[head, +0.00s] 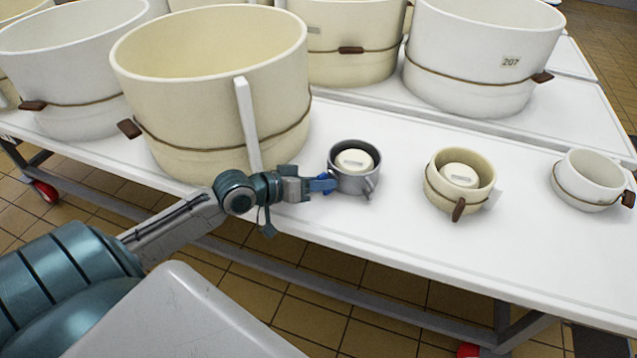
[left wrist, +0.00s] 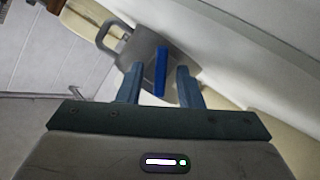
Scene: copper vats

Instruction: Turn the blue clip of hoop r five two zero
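A small grey hoop (head: 371,182) stands near the table's front edge, with a cream disc-like piece (head: 354,160) inside it. The label on that piece is too small to read. The blue clip (head: 329,179) is on the hoop's left side. It also shows in the left wrist view as a blue bar (left wrist: 160,72) against the grey hoop wall. My left gripper (head: 318,185) is at the clip. In the left wrist view its two fingers (left wrist: 158,86) are apart, one on each side of the clip, with gaps visible. My right gripper is out of view.
A large cream hoop (head: 215,85) with an upright white strip (head: 247,125) stands close behind my left gripper. More large hoops fill the back.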

